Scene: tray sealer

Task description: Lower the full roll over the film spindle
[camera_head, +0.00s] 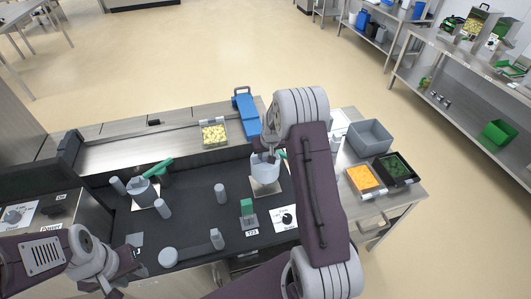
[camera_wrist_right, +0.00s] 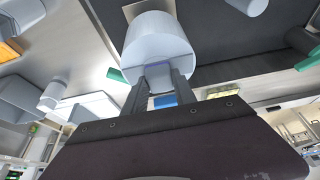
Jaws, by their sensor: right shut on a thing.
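The full roll (camera_head: 265,173) is a pale grey-white cylinder in my right gripper (camera_head: 266,153), over a beige square plate (camera_head: 268,190) on the dark worktop. In the right wrist view the roll (camera_wrist_right: 158,42) fills the upper middle, and the fingers of my right gripper (camera_wrist_right: 160,88) are shut on its near wall. The film spindle cannot be made out under the roll, and I cannot tell whether the roll is around it. My left gripper (camera_head: 122,272) is low at the left, and its fingers cannot be made out clearly.
Another pale cylinder (camera_head: 144,192) stands on a beige plate at the left, beside grey posts (camera_head: 163,208) and a green handle (camera_head: 158,167). Food trays (camera_head: 213,146) and a grey bin (camera_head: 369,150) lie around.

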